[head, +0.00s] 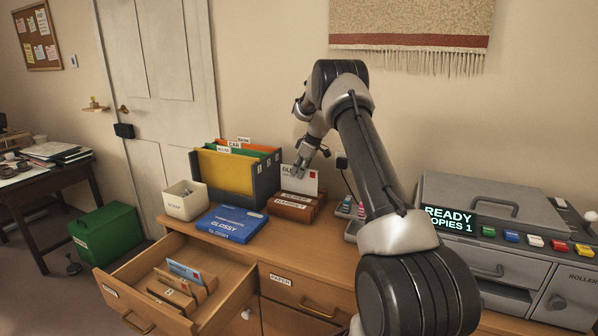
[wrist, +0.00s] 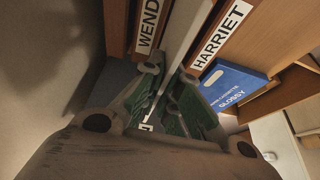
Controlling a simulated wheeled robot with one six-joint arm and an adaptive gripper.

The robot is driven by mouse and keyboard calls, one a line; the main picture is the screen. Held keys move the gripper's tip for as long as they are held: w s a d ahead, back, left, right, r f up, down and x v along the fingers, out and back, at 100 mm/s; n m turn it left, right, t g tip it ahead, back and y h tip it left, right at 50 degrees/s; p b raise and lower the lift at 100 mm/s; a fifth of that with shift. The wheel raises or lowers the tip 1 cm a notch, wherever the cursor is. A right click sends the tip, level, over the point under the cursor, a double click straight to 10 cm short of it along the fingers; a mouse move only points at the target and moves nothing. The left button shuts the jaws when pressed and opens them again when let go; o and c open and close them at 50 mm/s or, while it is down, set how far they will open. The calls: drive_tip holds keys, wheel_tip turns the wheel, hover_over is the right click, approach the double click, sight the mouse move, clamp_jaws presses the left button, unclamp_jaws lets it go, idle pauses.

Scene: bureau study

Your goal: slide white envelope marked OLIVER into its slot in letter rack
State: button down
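The white envelope (head: 301,184) stands upright at the brown letter rack (head: 292,212), its printed name partly covered by my gripper (head: 311,160). In the wrist view the fingers of my gripper (wrist: 168,103) lie on both sides of the envelope (wrist: 190,32), shut on it. Its white strip runs between the rack labels WEND… (wrist: 148,22) and HARRIET (wrist: 221,38). The envelope's lower edge is hidden, so I cannot tell how deep it sits.
A file box (head: 266,181) with coloured folders and a blue GLOSSY pack (head: 231,224) stand left of the rack. A SCRAP bin (head: 184,203) is further left. An open drawer (head: 226,303) juts out below. A copier (head: 480,212) stands at right.

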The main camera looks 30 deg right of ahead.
idle(0.3)
drive_tip(key=shift+f, duration=2.1)
drive_tip(key=shift+f, duration=0.9)
drive_tip(key=c, duration=1.6)
unclamp_jaws()
drive_tip(key=shift+o, duration=0.2)
drive_tip(key=shift+r, duration=0.1)
drive_tip(key=v, duration=1.2)
